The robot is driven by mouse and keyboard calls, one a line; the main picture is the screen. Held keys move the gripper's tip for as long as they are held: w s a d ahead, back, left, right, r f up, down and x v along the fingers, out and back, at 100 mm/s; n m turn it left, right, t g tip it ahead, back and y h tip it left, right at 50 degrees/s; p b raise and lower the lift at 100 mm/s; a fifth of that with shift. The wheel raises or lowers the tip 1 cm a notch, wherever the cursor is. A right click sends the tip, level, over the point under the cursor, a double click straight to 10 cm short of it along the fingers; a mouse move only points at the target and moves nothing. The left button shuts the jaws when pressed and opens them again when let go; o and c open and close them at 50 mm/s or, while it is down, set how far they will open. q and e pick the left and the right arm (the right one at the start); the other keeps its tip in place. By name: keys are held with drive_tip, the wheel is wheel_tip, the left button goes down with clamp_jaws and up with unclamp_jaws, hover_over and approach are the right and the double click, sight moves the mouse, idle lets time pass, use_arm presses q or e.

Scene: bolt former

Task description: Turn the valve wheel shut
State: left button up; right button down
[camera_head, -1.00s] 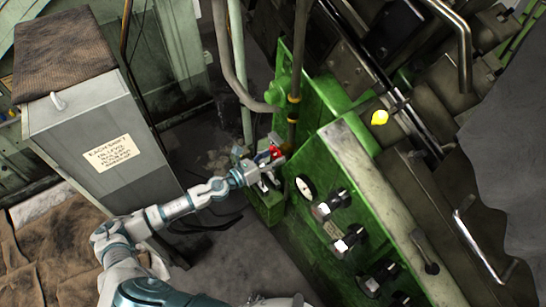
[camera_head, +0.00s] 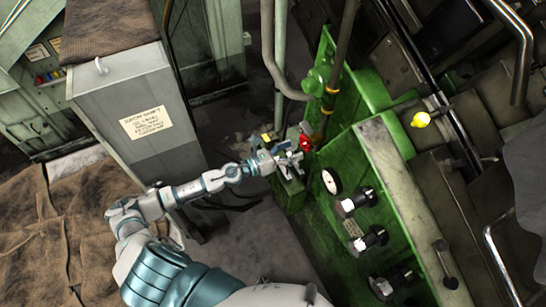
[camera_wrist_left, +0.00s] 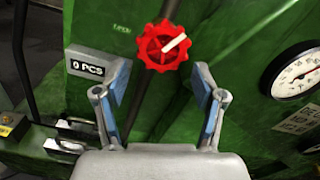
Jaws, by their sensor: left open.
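A red valve wheel (camera_wrist_left: 163,47) with a white mark on it sits on the green machine in the left wrist view, just beyond and between my left fingertips. In the head view the red wheel (camera_head: 305,142) shows at the end of my left arm. My left gripper (camera_wrist_left: 159,85) is open, its two blue-padded fingers apart with nothing between them. It also shows in the head view (camera_head: 290,157), beside the wheel and apart from it as far as I can see. My right gripper is not in view.
A round gauge (camera_wrist_left: 298,73) is right of the wheel, and a "0 PCS" counter (camera_wrist_left: 88,68) is left of it. Several black knobs (camera_head: 368,239) line the green machine (camera_head: 378,95). A grey cabinet (camera_head: 140,110) stands left of my arm.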

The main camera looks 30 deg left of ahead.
use_arm(q)
drive_tip(key=v, duration=0.8)
drive_tip(key=shift+a, duration=0.15)
drive_tip(key=shift+f, duration=0.15)
